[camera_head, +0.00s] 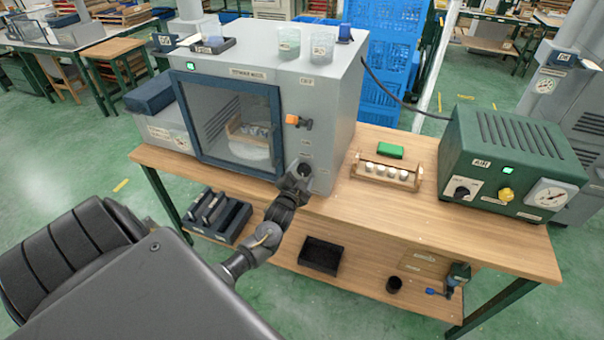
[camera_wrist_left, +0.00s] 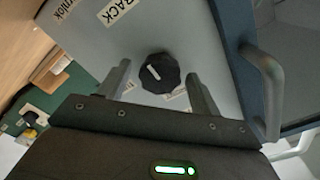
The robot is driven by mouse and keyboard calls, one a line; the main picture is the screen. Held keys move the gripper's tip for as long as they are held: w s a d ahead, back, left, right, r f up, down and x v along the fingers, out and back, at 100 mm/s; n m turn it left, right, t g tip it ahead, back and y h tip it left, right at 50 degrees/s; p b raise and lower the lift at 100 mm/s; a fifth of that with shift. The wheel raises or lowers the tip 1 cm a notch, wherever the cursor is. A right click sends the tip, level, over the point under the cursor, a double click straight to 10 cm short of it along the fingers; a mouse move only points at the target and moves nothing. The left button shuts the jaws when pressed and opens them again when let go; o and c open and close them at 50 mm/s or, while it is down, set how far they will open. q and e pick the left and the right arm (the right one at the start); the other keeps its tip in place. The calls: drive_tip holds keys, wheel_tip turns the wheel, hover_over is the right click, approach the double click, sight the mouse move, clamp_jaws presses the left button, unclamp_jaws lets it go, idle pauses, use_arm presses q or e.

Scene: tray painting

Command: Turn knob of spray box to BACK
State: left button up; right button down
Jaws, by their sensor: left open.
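The grey spray box (camera_head: 335,100) stands on the wooden bench with its windowed door (camera_head: 235,125) shut. My left gripper (camera_head: 300,172) is at the lower right of its front and hides the knob in the head view. In the left wrist view the black round knob (camera_wrist_left: 160,73) sits between the two open fingers of my left gripper (camera_wrist_left: 158,82), apart from both. Its white pointer line points toward the picture's upper left. A label (camera_wrist_left: 122,9) above it ends in what looks like "ACK". Labels beside the fingers are partly hidden. My right gripper is not in view.
An orange part (camera_head: 292,119) and another black knob (camera_head: 307,124) are above the gripper. A rack of white cups (camera_head: 386,173), a green block (camera_head: 390,150) and a green control unit (camera_head: 510,150) stand right on the bench. A door handle (camera_wrist_left: 265,90) is close right in the wrist view.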

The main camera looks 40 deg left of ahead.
use_arm(q)
drive_tip(key=b+v, duration=0.2)
drive_tip(key=v, duration=0.8)
drive_tip(key=shift+s+d, duration=0.2)
drive_tip(key=shift+s, duration=0.15)
